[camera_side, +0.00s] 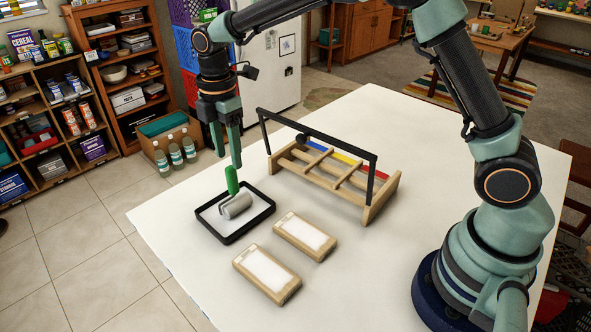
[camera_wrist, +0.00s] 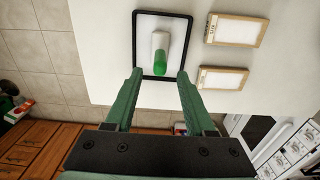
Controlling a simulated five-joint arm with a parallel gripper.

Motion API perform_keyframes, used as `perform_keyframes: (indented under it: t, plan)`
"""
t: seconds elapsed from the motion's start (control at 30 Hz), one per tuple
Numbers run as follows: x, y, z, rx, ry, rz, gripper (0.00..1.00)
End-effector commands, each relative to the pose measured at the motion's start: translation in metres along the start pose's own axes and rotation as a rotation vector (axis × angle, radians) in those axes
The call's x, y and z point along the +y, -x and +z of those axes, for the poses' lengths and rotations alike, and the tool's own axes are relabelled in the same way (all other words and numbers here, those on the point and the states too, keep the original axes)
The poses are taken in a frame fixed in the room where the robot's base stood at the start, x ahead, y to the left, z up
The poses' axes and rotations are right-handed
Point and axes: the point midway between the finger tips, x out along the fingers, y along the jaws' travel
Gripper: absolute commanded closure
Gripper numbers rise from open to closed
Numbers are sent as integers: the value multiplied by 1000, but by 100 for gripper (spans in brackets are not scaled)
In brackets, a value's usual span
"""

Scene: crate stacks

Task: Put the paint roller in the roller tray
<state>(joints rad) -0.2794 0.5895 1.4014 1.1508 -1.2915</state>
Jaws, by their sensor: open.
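The paint roller has a grey cylinder (camera_side: 237,206) and a green handle (camera_side: 232,180). The cylinder lies inside the black-rimmed, white-floored roller tray (camera_side: 253,226), and the handle sticks up from it. In the wrist view the handle's green end (camera_wrist: 160,69) points toward the camera, with the pale cylinder (camera_wrist: 160,42) inside the tray's rim (camera_wrist: 135,42). My gripper (camera_side: 231,157) is just above the handle, fingers pointing down. In the wrist view my gripper (camera_wrist: 159,74) is open, with a finger on each side of the handle's end and visible gaps between.
Two wooden blocks with white tops, a nearer one (camera_side: 267,274) and a farther one (camera_side: 305,236), lie right of the tray. A wooden rack (camera_side: 335,180) with a black bar (camera_side: 318,142) stands behind them. The table's left edge is close to the tray.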

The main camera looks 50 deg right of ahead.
Motion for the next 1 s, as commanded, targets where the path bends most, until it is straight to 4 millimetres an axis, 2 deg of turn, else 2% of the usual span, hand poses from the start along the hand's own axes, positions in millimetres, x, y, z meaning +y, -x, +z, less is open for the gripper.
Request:
perform_keyframes:
  t: [0.1,0.33,0.47,0.57,0.7,0.83,1.0]
  plan:
    - [1,21,0,1,0,3,45]
    - [0,42,0,1,-6,3,45]
    - [-6,56,9,8,-78,27,45]
    - [-18,74,25,24,-209,67,45]
    - [-45,100,51,61,-452,136,45]
    - [-74,115,73,107,-680,197,45]
    - [-114,123,99,183,-975,272,45]
